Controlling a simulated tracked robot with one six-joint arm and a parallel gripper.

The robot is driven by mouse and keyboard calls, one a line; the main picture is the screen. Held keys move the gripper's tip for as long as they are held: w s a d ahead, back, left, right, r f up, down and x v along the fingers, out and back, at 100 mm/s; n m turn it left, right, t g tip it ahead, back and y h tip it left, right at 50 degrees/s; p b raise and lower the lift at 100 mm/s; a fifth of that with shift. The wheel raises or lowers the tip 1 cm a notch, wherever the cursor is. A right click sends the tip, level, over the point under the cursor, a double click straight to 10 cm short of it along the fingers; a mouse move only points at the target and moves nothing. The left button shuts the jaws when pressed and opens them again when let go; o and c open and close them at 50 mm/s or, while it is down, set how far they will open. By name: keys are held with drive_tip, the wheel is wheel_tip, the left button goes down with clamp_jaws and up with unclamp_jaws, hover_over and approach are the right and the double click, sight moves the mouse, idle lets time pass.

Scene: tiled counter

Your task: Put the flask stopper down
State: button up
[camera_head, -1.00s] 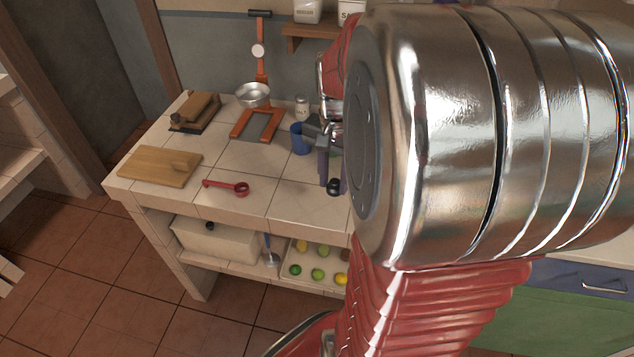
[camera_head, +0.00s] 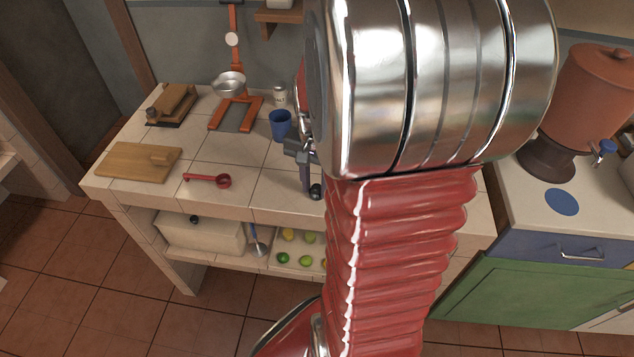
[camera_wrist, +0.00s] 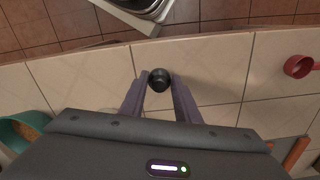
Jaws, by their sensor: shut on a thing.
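The flask stopper (camera_wrist: 159,79) is a small dark round-topped piece. In the wrist view it sits between the two fingertips of my gripper (camera_wrist: 158,88), which is shut on it. My gripper (camera_head: 309,188) points down there, partly hidden by my arm. I cannot tell whether the stopper touches the tiles.
A red scoop (camera_head: 222,181), a cutting board (camera_head: 137,163), a blue cup (camera_head: 280,126) and an orange stand (camera_head: 238,113) are on the counter. A green bowl (camera_wrist: 20,130) shows in the wrist view. Bare tiles lie around the stopper.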

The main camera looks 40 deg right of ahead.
sight(315, 188)
drive_tip(key=o, duration=1)
drive_tip(key=shift+f, duration=0.1)
wheel_tip(315, 188, up, 12)
drive_tip(key=shift+r, duration=0.15)
idle(0.6)
drive_tip(key=shift+s+a+r+n+t, duration=0.8)
drive_tip(key=shift+a+n, duration=1.45)
drive_tip(key=shift+a, duration=1.45)
drive_tip(key=shift+s+a+r+n+t, duration=0.5)
drive_tip(key=shift+a+n+t, duration=0.55)
drive_tip(key=shift+a+n, duration=1.95)
drive_tip(key=shift+s+a+r+n+t, duration=0.7)
drive_tip(key=shift+a+n, duration=0.75)
drive_tip(key=shift+a, duration=3)
